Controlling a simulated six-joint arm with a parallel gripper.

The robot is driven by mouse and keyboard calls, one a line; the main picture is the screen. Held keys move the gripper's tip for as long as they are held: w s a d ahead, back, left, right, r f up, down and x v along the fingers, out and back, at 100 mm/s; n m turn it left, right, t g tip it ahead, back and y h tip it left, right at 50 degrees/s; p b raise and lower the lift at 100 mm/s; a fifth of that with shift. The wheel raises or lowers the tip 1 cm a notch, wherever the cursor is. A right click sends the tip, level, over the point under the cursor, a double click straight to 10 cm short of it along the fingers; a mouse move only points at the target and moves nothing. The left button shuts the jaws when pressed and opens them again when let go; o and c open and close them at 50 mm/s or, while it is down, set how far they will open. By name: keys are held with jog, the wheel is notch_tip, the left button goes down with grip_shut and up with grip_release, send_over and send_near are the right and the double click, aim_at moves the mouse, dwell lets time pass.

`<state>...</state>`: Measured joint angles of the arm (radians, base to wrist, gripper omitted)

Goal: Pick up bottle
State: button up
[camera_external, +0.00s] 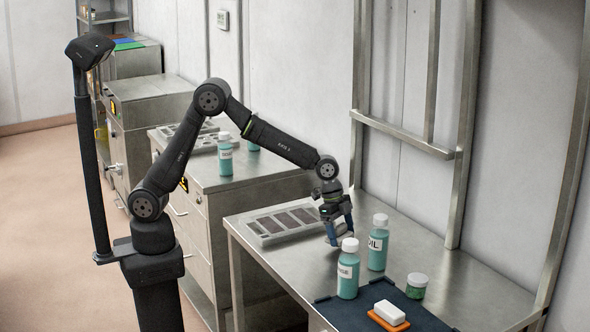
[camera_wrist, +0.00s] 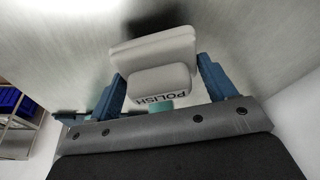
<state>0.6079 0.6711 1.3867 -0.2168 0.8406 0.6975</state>
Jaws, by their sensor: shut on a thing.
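My gripper (camera_external: 340,236) is over the steel bench (camera_external: 455,278), with its blue fingers pointing down. The held bottle is mostly hidden in the external view. I cannot tell whether it touches the bench. A teal bottle with a white cap and a partly readable label (camera_external: 348,278) stands just in front of the gripper. A teal bottle marked OIL (camera_external: 378,250) stands to its right.
A grey mould tray (camera_external: 257,229) lies left of the gripper. A green jar (camera_external: 416,288), a dark blue mat (camera_external: 420,316) and a white block (camera_external: 389,311) on an orange base are at front right. More teal bottles (camera_external: 225,160) stand on the rear cabinet.

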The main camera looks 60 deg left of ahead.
notch_tip(320, 180, up, 2)
jog(key=shift+r, duration=0.1)
jog(key=s+d+r+m, duration=0.1)
jog(key=s+d+r, duration=0.1)
jog(key=s+d, duration=0.45)
jog(key=s+d+r+m+g, duration=0.1)
jog(key=s+d+r+m, duration=0.15)
jog(key=s, duration=0.65)
jog(key=s+d+r+m, duration=0.1)
jog(key=s+d+r, duration=0.1)
jog(key=s+d, duration=0.5)
send_over(333, 281)
jog(key=a, duration=0.1)
notch_tip(333, 281, down, 7)
jog(key=shift+s+r, duration=0.15)
jog(key=shift+a+f, duration=0.1)
jog(key=shift+f, duration=1.95)
jog(key=o, duration=0.6)
jog(key=shift+f, duration=0.15)
jog(key=o, duration=0.5)
jog(key=shift+c, duration=0.2)
